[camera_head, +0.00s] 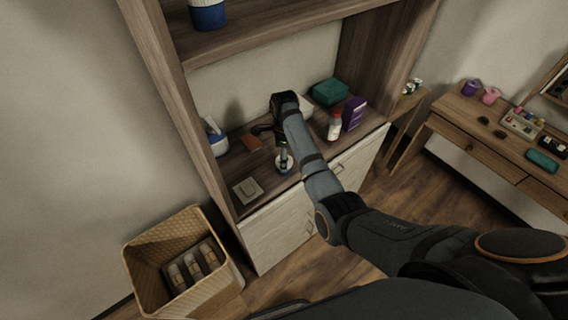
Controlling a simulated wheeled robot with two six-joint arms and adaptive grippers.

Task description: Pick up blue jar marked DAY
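A blue-and-white jar (208,14) stands on the upper shelf, cut by the top edge of the view. A small blue-and-white container (284,164) sits on the lower shelf, partly covered by dark parts above it. I cannot read DAY on either one. My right arm reaches in from the lower right over the lower shelf. My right gripper (280,136) is a small dark shape beyond the wrist, just above the small container. Its fingers are too small and dark to tell whether they are open or touch the container. My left gripper is not in view.
The lower shelf (228,172) also holds a white-and-blue bottle (215,138), a brown block (251,143), a pale square (247,190), a red-and-white bottle (334,126), a purple box (354,112) and a green box (329,92). A wicker basket (150,285) stands below left; a desk (470,140) stands right.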

